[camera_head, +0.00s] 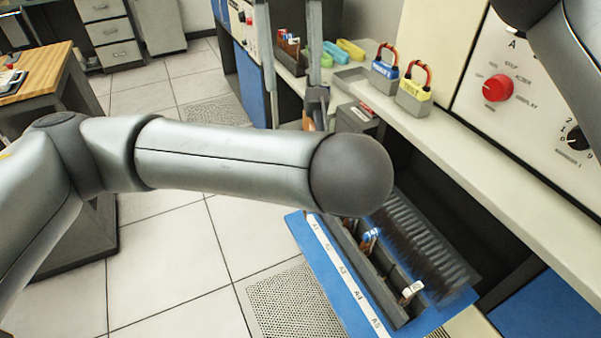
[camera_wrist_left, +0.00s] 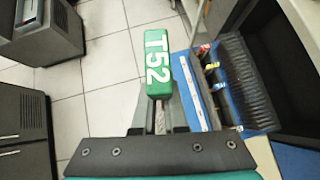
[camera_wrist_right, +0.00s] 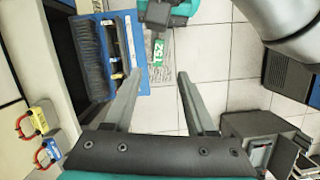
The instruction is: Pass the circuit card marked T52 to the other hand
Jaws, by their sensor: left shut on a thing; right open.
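The circuit card T52 has a green handle with white letters, upright in the left wrist view (camera_wrist_left: 157,65). My left gripper (camera_wrist_left: 160,108) is shut on it below the handle. The card handle also shows in the right wrist view (camera_wrist_right: 158,56), with my left gripper (camera_wrist_right: 163,14) behind it. My right gripper (camera_wrist_right: 158,76) is open and empty, its two fingers apart and pointing towards the card, with the handle just past the gap between the tips. In the head view the fingers of my right gripper (camera_head: 293,100) show at the top; the card does not show clearly there.
A blue-edged card rack (camera_head: 303,238) with labelled slots holds several cards below my left arm. A blue padlock (camera_head: 384,69) and a yellow padlock (camera_head: 413,93) stand on the pale ledge (camera_head: 490,160). A panel with a red knob (camera_head: 497,88) stands at right.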

